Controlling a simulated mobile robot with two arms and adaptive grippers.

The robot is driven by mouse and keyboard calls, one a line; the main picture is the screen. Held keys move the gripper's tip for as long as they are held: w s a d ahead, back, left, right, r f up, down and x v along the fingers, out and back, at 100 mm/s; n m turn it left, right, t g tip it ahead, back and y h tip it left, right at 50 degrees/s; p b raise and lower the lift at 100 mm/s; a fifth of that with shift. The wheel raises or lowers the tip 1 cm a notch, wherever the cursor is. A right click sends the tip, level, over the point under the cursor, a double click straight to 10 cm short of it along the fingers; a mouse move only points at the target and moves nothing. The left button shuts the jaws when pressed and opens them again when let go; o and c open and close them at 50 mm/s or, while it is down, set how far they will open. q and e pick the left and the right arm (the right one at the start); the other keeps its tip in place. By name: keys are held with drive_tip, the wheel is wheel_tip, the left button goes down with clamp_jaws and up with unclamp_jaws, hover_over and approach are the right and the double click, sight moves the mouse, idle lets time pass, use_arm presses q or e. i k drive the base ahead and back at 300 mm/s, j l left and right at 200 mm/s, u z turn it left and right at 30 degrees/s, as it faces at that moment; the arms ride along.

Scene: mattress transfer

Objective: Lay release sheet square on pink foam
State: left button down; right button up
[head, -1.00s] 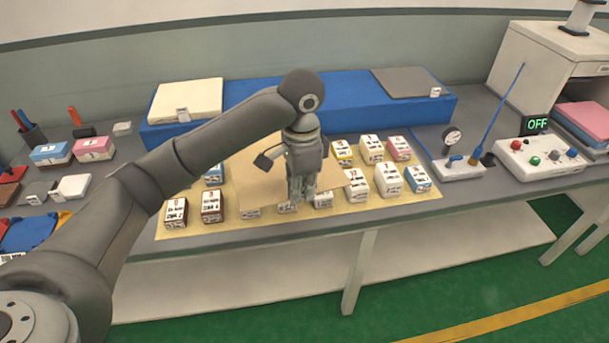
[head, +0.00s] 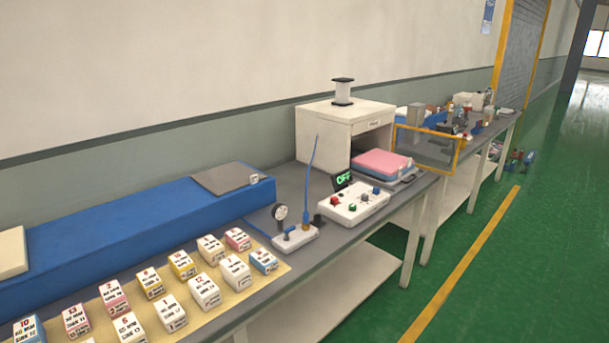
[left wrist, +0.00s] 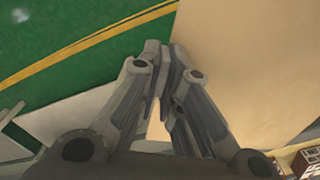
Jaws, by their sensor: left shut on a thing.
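The pink foam (head: 382,162) lies on top of a low stack with a pale blue layer, in front of the white press-like box at the right of the bench. The tan release sheet (left wrist: 245,60) fills the upper right of the left wrist view. My left gripper (left wrist: 164,50) is shut on the sheet's edge, and most of the sheet extends to the right of the fingers. Neither arm shows in the head view, and my right gripper is in no view.
A control box (head: 353,205) with an "OFF" display (head: 343,179) stands in front of the white box (head: 345,130). A gauge unit with a blue rod (head: 311,165) stands to its left. A yellow-framed screen (head: 427,150) is right of the foam. Numbered blocks (head: 203,290) cover the mat at left.

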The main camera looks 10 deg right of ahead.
sight(383, 159)
drive_tip(key=i+l, duration=0.15)
drive_tip(key=l, duration=0.2)
drive_tip(key=i+l, duration=0.15)
drive_tip(key=l, duration=0.2)
drive_tip(key=i+l, duration=0.2)
drive_tip(key=l, duration=0.15)
drive_tip(key=i+l+u, duration=0.35)
drive_tip(key=i+l, duration=0.15)
drive_tip(key=l, duration=1.3)
drive_tip(key=i+l+u, duration=0.4)
drive_tip(key=l, duration=1.45)
drive_tip(key=k+l+u, duration=0.1)
drive_tip(key=l+u, duration=0.25)
drive_tip(key=l, duration=1.55)
